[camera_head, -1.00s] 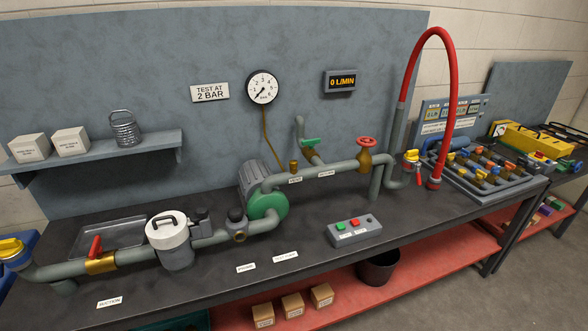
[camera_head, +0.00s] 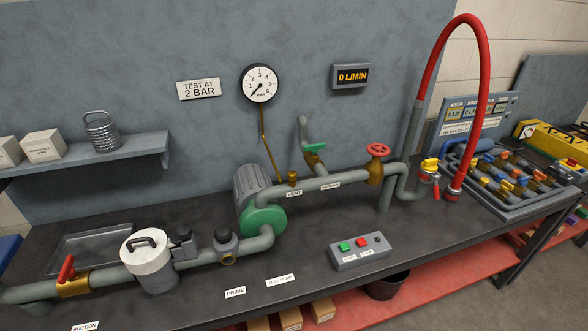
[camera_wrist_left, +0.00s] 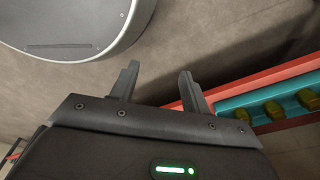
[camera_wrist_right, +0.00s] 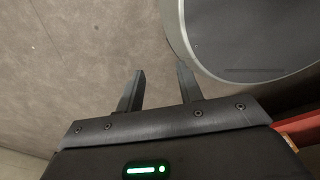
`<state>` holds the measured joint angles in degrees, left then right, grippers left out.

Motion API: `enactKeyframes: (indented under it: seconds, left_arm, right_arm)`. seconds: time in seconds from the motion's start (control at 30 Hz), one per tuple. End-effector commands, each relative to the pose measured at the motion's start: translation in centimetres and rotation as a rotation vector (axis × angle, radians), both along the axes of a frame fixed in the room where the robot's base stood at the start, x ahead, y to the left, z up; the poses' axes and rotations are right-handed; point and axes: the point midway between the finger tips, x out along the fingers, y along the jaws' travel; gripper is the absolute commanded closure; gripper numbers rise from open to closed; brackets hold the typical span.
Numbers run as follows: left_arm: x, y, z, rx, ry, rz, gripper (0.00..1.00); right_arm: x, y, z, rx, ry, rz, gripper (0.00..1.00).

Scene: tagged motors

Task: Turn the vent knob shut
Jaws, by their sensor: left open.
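A small brass vent knob (camera_head: 292,178) stands on top of the grey-green pipe (camera_head: 340,180), above the VENT label (camera_head: 294,194). How far it is turned is too small to tell. My left gripper (camera_wrist_left: 158,72) is open and empty in the left wrist view, with floor beyond its fingers. My right gripper (camera_wrist_right: 160,70) has its fingers apart and nothing between them in the right wrist view. Neither gripper shows in the head view, and both are away from the knob.
Around the knob are the green pump (camera_head: 264,219), a green-handled valve (camera_head: 315,148), a red handwheel (camera_head: 377,150) and the gauge's thin brass line (camera_head: 268,145). A button box (camera_head: 361,251) stands in front. A red hose (camera_head: 486,90) arches at right.

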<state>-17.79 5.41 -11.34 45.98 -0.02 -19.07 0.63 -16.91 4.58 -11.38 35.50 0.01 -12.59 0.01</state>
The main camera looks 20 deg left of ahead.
Motion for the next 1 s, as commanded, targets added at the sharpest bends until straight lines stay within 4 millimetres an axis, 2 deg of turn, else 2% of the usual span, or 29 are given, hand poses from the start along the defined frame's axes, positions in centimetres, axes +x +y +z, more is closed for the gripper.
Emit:
enactKeyframes:
  seconds: [0.03,0.07,0.13,0.2,0.3,0.4,0.5,0.7,0.87,1.0]
  left_arm:
    - [3.1,-0.3,2.3,-0.004,-0.041,0.004,0.53]
    - [4.9,-0.6,3.6,-0.007,-0.061,0.005,0.53]
    - [9.4,-1.1,7.5,-0.012,-0.113,0.012,0.53]
    - [13.5,-1.7,12.2,-0.018,-0.168,0.019,0.53]
    - [17.6,-2.2,18.4,-0.028,-0.231,0.027,0.53]
    - [20.0,-2.7,23.5,-0.035,-0.278,0.032,0.53]
    - [21.5,-3.0,27.9,-0.043,-0.317,0.036,0.53]
    - [22.9,-3.4,34.8,-0.057,-0.377,0.042,0.53]
    - [23.3,-3.5,39.5,-0.066,-0.416,0.043,0.53]
    - [29.4,-4.0,42.0,-0.099,-0.593,0.045,0.53]
  right_arm:
    - [-1.4,-0.1,0.8,-0.001,0.019,0.000,0.64]
    - [-2.1,-0.1,1.1,-0.002,0.029,0.000,0.64]
    - [-3.1,-0.1,1.9,-0.002,0.044,0.001,0.64]
    - [-3.2,-0.1,2.6,-0.002,0.044,0.001,0.64]
    - [-1.9,-0.1,3.3,-0.002,0.027,0.001,0.64]
    - [0.2,0.1,3.9,0.001,-0.004,0.001,0.64]
    - [1.2,0.1,4.4,0.003,-0.019,0.001,0.64]
    - [0.4,0.1,5.0,0.001,-0.008,0.002,0.64]
    - [-0.8,0.0,5.5,0.001,0.009,0.002,0.64]
    - [-1.0,0.0,5.5,0.000,0.012,0.002,0.64]
